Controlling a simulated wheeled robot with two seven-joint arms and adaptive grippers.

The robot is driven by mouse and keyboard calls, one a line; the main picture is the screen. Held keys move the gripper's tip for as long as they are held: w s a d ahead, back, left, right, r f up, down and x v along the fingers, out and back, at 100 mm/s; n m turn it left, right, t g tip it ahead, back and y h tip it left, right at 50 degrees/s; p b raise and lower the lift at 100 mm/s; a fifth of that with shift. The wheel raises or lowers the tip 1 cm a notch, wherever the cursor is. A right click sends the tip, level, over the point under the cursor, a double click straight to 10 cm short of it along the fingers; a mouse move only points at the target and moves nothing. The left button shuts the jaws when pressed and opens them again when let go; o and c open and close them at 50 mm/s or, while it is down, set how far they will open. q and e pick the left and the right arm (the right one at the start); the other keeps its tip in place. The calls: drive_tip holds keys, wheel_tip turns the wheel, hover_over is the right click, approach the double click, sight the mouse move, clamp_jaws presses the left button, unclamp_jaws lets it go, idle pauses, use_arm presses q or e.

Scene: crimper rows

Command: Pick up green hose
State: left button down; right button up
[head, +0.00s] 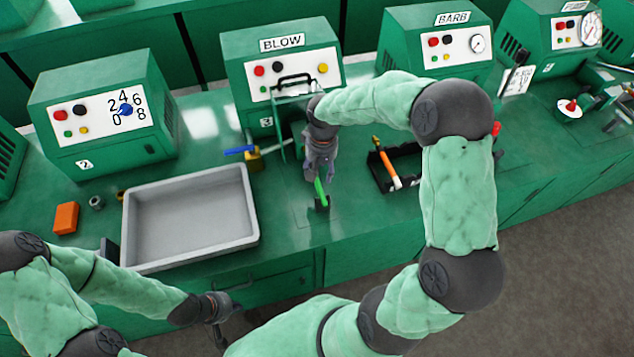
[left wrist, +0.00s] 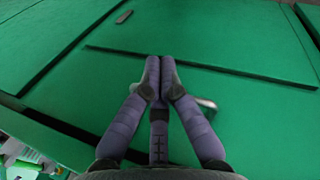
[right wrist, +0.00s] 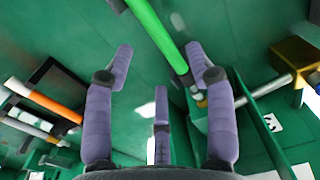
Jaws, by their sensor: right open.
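The green hose (head: 320,192) stands out of a small dark holder near the front of the bench, below the BLOW machine. In the right wrist view the green hose (right wrist: 155,27) runs diagonally from the top to the right finger. My right gripper (head: 319,172) is right at the hose in the head view. Its fingers (right wrist: 160,55) are spread, with the hose crossing between and beyond the tips; whether they touch it I cannot tell. My left gripper (head: 222,332) hangs low in front of the bench. Its fingertips (left wrist: 157,66) are together and empty.
A grey tray (head: 190,260) lies left of the hose. A brass-coloured block with a blue handle (head: 240,151) is behind it. A black rack (head: 378,172) with an orange-sleeved hose (head: 388,168) stands to the right. The BLOW machine (head: 280,68) is at the back.

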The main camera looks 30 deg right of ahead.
sight(317, 183)
wheel_tip(317, 183, down, 5)
drive_tip(key=shift+a+r+b, duration=0.1)
drive_tip(key=shift+r+b, duration=0.1)
drive_tip(key=shift+b, duration=0.45)
clamp_jaws()
drive_tip(key=shift+r, duration=0.1)
